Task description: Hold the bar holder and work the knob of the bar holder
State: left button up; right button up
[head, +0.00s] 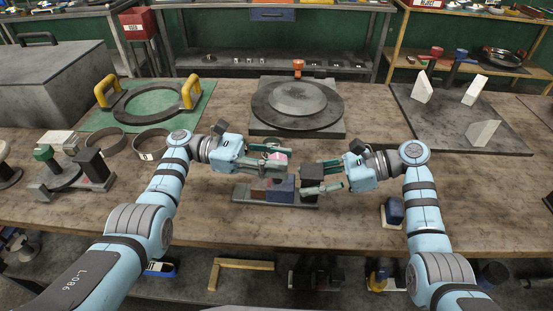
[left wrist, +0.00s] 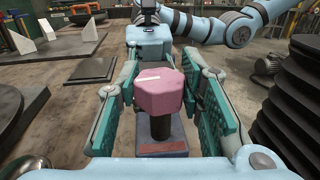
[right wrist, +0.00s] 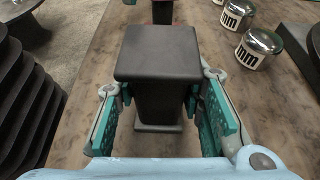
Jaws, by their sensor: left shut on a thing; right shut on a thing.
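The bar holder stands on the table in front of me, with a grey base plate (head: 243,193), a blue and red body (head: 284,187) and a pink faceted knob (head: 279,156). My left gripper (head: 275,160) is at the knob. In the left wrist view the knob (left wrist: 159,88) sits on a dark stem between the two fingers (left wrist: 160,75). My right gripper (head: 322,178) is shut on the dark block at the holder's right end. In the right wrist view this block (right wrist: 158,55) fills the space between the fingers (right wrist: 160,100), its lower part partly hidden.
A round grey plate (head: 297,103) on a square base lies behind the holder. A green mat (head: 96,120) with a yellow-handled ring is at the back left. Metal rings (head: 104,143) and a clamp fixture (head: 92,168) stand left. A dark blue object (head: 393,211) lies near the front edge at right.

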dwell(0.3)
pick_arm(q)
jog(key=o, duration=1.2)
notch_tip(320, 180, up, 10)
